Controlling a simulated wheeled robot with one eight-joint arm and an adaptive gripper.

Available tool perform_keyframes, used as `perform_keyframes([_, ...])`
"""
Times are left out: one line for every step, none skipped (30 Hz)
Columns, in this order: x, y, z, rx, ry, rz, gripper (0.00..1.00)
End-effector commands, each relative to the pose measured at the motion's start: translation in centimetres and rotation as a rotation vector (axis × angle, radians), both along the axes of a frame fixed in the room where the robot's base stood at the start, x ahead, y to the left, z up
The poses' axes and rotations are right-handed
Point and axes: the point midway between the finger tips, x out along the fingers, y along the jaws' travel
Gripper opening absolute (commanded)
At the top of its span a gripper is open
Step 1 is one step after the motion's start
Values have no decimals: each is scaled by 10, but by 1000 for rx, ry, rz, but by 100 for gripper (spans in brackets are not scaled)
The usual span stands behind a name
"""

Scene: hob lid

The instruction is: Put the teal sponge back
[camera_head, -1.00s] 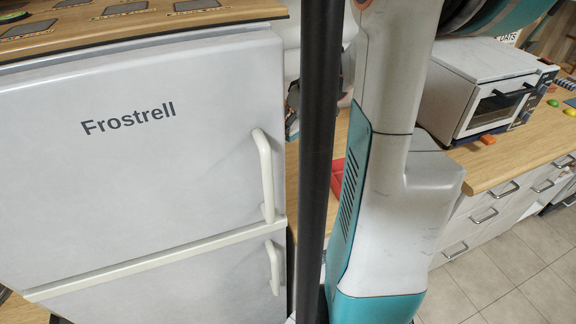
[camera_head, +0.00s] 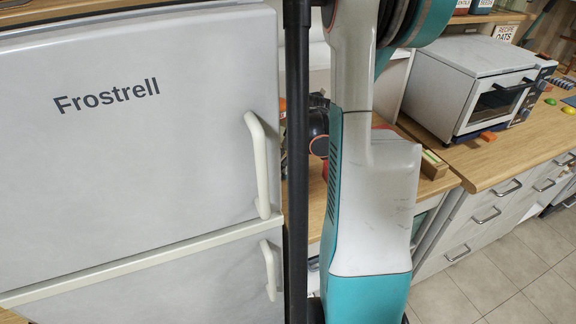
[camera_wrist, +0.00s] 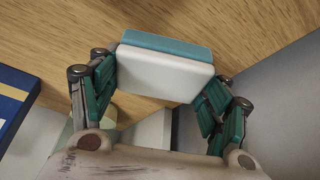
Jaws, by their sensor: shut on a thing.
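The teal sponge (camera_wrist: 165,68) shows in the wrist view as a block with a teal layer and a thick white layer. My gripper (camera_wrist: 160,95) has its green-padded fingers on either side of the sponge and is shut on it. A wood-grain surface (camera_wrist: 230,20) lies behind the sponge; I cannot tell whether the sponge touches it. In the head view my arm stands in front of the counter, and neither the gripper nor the sponge can be made out there.
A white Frostrell fridge (camera_head: 140,150) with pale handles fills the left of the head view. A toaster oven (camera_head: 470,85) stands on the wooden counter (camera_head: 500,155) at right. A blue-and-yellow item (camera_wrist: 18,100) lies at the wrist view's left. Tiled floor (camera_head: 520,270) is clear at lower right.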

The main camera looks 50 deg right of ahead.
Motion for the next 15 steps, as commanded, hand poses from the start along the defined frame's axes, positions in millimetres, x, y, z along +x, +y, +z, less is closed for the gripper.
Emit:
perform_keyframes([0, 0, -3, 0, 0, 0, 48])
perform_keyframes([0, 0, -3, 0, 0, 0, 48])
perform_keyframes([0, 0, -2, 0, 0, 0, 48])
perform_keyframes([0, 0, -2, 0, 0, 0, 48])
perform_keyframes([0, 0, -2, 0, 0, 0, 48])
perform_keyframes([0, 0, -2, 0, 0, 0, 48])
perform_keyframes([0, 0, -2, 0, 0, 0, 48])
perform_keyframes([0, 0, -2, 0, 0, 0, 48])
perform_keyframes([0, 0, -3, 0, 0, 0, 48])
perform_keyframes([0, 0, -4, 0, 0, 0, 48])
perform_keyframes([0, 0, -5, 0, 0, 0, 48])
perform_keyframes([0, 0, -5, 0, 0, 0, 75])
perform_keyframes([0, 0, -5, 0, 0, 0, 82])
perform_keyframes([0, 0, -4, 0, 0, 0, 88])
perform_keyframes([0, 0, -4, 0, 0, 0, 90])
